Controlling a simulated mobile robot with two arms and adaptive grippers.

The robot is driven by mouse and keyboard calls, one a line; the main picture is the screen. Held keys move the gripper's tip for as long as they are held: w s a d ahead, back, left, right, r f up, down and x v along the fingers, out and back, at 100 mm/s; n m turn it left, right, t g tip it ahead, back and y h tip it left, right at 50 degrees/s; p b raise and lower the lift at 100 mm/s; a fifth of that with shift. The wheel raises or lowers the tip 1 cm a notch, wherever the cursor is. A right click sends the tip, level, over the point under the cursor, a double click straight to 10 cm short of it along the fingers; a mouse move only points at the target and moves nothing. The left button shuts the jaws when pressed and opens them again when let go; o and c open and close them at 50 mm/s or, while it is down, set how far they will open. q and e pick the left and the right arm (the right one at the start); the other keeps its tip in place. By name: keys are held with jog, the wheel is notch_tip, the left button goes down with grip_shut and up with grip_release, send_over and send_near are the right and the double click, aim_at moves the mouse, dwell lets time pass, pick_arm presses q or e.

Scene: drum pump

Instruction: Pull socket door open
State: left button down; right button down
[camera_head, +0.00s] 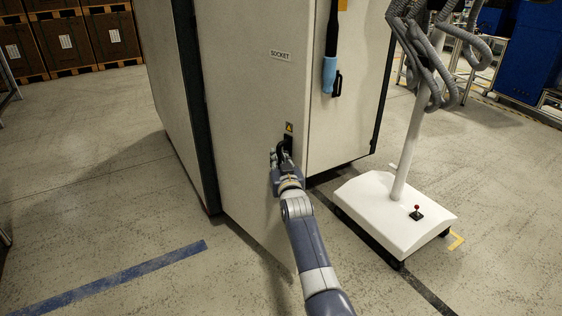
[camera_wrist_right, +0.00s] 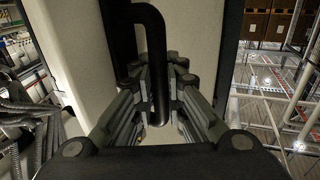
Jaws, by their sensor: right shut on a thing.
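The socket door (camera_head: 245,110) is a tall beige cabinet panel with a "SOCKET" label (camera_head: 281,55). In the head view it stands swung out from the cabinet, with a dark edge on its left side. Its black handle (camera_head: 286,146) sits low on the right side, under a small yellow warning sticker (camera_head: 289,128). My right gripper (camera_head: 281,158) is at this handle. In the right wrist view the curved black handle (camera_wrist_right: 153,60) runs down between the two fingers of my right gripper (camera_wrist_right: 158,105), which is shut on it. My left gripper is not in view.
A neighbouring cabinet panel (camera_head: 345,110) carries a black handle with a blue grip (camera_head: 329,75). A white wheeled base (camera_head: 385,215) with a post and grey hoses (camera_head: 425,60) stands at the right.

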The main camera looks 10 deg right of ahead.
jog(key=shift+d+f, duration=0.2)
jog(key=shift+f, duration=0.05)
jog(key=c, duration=1.8)
grip_release()
jog(key=shift+o, duration=1)
jog(key=shift+s+d+r, duration=0.1)
jog(key=shift+s, duration=0.05)
jog(key=shift+r, duration=0.1)
